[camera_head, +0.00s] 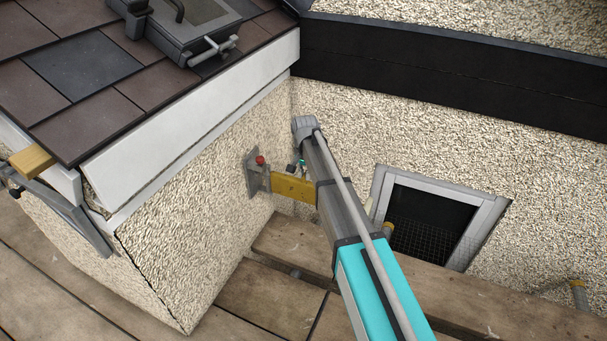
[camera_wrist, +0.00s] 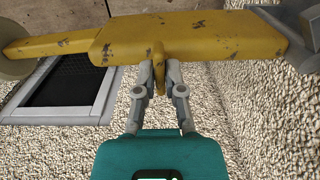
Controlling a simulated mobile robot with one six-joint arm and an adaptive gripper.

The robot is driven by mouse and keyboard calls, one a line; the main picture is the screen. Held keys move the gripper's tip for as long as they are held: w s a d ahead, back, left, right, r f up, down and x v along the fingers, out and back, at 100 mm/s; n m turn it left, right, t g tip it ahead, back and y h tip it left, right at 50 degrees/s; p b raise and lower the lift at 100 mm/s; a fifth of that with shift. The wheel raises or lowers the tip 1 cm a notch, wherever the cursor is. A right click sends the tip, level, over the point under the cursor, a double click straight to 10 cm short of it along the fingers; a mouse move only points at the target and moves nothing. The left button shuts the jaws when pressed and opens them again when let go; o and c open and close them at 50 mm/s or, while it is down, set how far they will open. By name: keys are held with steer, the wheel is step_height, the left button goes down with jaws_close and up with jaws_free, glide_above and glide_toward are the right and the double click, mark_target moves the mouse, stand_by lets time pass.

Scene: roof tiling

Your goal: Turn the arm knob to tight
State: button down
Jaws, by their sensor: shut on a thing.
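A scuffed yellow arm (camera_head: 292,188) sticks out from a grey bracket (camera_head: 253,180) on the pebbled wall. It also runs across the top of the wrist view (camera_wrist: 190,38). A narrow yellow knob tab (camera_wrist: 160,78) hangs from its underside. My gripper (camera_wrist: 160,72) is shut on this tab, one finger on each side. The fingers partly cover the tab, and no tight mark is readable. In the head view my own arm link hides most of the gripper and the outer end of the yellow arm. A red knob (camera_head: 260,160) sits on the bracket.
A grey-framed opening with dark mesh (camera_head: 432,222) is in the wall right of my arm. Wooden planks (camera_head: 270,300) lie below. The tiled roof edge (camera_head: 200,112) is at upper left, with a grey metal box (camera_head: 185,25) on the tiles.

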steer(key=shift+w, duration=0.1)
steer(key=c, duration=0.7)
jaws_free()
steer(key=shift+c, duration=0.2)
steer(key=shift+r, duration=0.2)
